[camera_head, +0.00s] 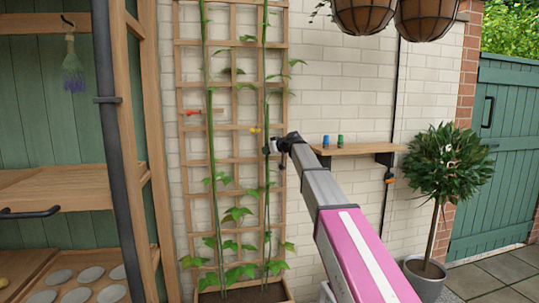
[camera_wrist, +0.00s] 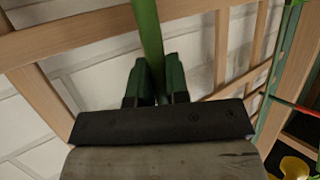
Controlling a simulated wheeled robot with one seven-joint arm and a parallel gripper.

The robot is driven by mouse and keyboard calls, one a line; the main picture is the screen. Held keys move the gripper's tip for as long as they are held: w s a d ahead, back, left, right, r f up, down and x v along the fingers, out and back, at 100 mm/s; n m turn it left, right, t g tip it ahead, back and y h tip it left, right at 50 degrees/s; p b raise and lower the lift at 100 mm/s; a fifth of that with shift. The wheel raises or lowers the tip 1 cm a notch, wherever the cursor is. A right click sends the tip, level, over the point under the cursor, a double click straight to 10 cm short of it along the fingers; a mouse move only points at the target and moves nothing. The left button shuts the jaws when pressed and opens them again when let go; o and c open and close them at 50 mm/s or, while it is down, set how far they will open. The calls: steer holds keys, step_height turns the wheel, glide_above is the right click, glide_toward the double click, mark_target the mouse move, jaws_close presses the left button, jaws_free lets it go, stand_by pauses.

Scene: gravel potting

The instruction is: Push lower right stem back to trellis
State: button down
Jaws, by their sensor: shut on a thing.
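The wooden trellis (camera_head: 233,48) stands against the white brick wall, with green stems climbing its left and right sides. The lower right stem (camera_head: 267,205) runs up from the planter to my gripper (camera_head: 270,148) at about mid-trellis height. In the wrist view the green stem (camera_wrist: 146,28) passes between the dark fingers of my gripper (camera_wrist: 156,75), which are shut on it. Trellis bars (camera_wrist: 62,42) show behind and beside the stem. The exact gap between stem and trellis cannot be told.
A red clip (camera_head: 195,112) is on the left stem and a yellow clip (camera_head: 255,130) is near the right stem. A small wall shelf (camera_head: 355,149) with blue and green items is at right. Hanging baskets (camera_head: 364,14) are above. A potted tree (camera_head: 442,165) stands farther right.

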steer(key=shift+w, duration=0.25)
steer(key=c, duration=1.1)
jaws_free()
steer(key=v, duration=1)
steer(key=shift+s+d+r, duration=0.2)
steer(key=shift+r, duration=0.05)
